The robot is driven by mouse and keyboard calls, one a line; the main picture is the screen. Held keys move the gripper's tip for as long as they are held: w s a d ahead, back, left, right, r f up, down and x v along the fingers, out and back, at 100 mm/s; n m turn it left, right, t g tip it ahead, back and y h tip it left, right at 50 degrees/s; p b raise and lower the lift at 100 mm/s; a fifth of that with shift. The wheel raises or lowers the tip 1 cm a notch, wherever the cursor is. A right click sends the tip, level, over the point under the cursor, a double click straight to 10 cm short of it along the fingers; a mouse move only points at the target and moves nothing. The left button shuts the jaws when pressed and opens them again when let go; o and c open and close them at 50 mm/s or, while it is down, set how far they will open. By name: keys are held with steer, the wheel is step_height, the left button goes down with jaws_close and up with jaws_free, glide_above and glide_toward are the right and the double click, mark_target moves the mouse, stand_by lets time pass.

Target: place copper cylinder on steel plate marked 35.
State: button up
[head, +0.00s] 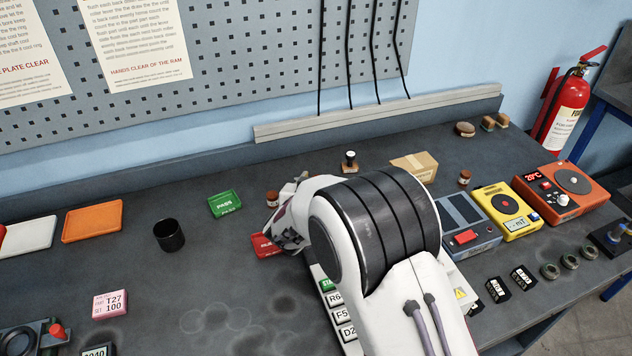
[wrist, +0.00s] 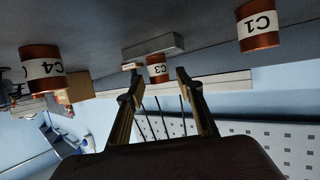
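Several copper cylinders with white labels show in the wrist view, which looks upside down: C3 (wrist: 157,70), C1 (wrist: 258,28) and C4 (wrist: 43,68). My gripper (wrist: 158,82) is open, its two dark fingers apart. C3 appears in the gap beyond the fingertips, and nothing is visibly gripped. In the head view one copper cylinder (head: 272,199) stands left of my wrist and another (head: 464,177) stands to the right of it. My arm hides much of the bench centre and the fingertips there. I cannot make out a steel plate marked 35 in either view.
A grey metal block (wrist: 152,48) lies near C3. The bench's front left middle is mostly clear.

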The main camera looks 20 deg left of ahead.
steer(key=v, duration=1.2)
stand_by(0.9)
steer(key=s+d+r+g+y, duration=0.1)
steer(key=d+r+g+y, duration=0.15)
steer(key=d+r, duration=1.4)
steer(key=s+d+f+m+g+h, duration=0.1)
steer(key=s+d+f+g+h, duration=0.1)
steer(key=s+d, duration=1)
steer(key=s+d+f+m+g+h, duration=0.1)
steer(key=s+d+f+g+h, duration=0.1)
steer(key=s+d, duration=1)
steer(key=d+g+h, duration=0.1)
steer(key=d, duration=0.4)
steer(key=shift+m+h, duration=0.3)
steer(key=shift+h, duration=0.05)
